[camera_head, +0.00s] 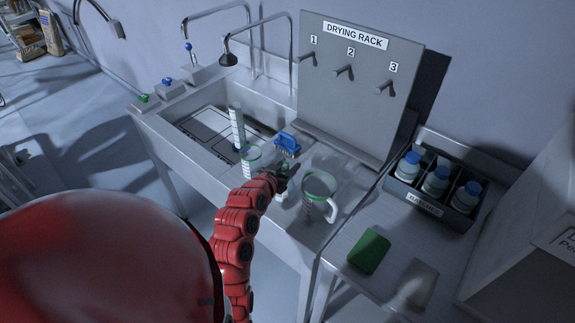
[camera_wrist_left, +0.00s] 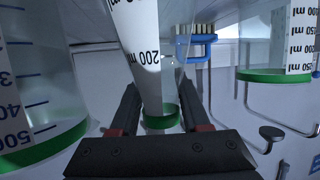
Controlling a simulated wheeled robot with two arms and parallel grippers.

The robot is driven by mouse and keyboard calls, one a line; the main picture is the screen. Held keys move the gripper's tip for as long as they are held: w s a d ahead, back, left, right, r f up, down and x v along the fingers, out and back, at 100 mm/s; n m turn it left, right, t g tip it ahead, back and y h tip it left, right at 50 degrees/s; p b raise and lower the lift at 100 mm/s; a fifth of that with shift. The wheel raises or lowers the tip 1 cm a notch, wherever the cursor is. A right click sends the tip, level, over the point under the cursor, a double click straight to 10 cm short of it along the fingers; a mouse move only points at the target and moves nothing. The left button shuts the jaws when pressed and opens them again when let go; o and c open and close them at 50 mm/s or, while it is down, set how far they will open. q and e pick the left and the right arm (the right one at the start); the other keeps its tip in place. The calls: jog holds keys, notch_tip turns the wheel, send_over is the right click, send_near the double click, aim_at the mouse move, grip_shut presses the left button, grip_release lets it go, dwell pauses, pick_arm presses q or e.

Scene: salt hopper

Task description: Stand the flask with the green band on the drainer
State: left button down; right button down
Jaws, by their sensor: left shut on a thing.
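My left gripper (camera_head: 284,176) is over the right part of the sink unit, between a green-rimmed beaker (camera_head: 251,156) and a green-rimmed jug (camera_head: 319,188). In the wrist view, the left gripper (camera_wrist_left: 160,122) is shut on a clear flask (camera_wrist_left: 150,45) with a green band. The fingers are on either side of its narrow, banded end. In the head view the flask is mostly hidden by the gripper. A pale flat panel with dark edges (camera_head: 208,127) lies in the sink; I cannot tell if it is the drainer. My right gripper is out of view.
A tall white-marked cylinder (camera_head: 237,128) stands left of the beaker. A blue brush (camera_head: 287,144) lies behind the gripper. The pegged drying rack board (camera_head: 350,85) rises behind. At right are a crate of blue-capped bottles (camera_head: 427,208) and a green block (camera_head: 369,250).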

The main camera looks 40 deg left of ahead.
pick_arm(q)
jog(key=shift+c, duration=1.9)
grip_release()
jog(key=shift+r, duration=0.1)
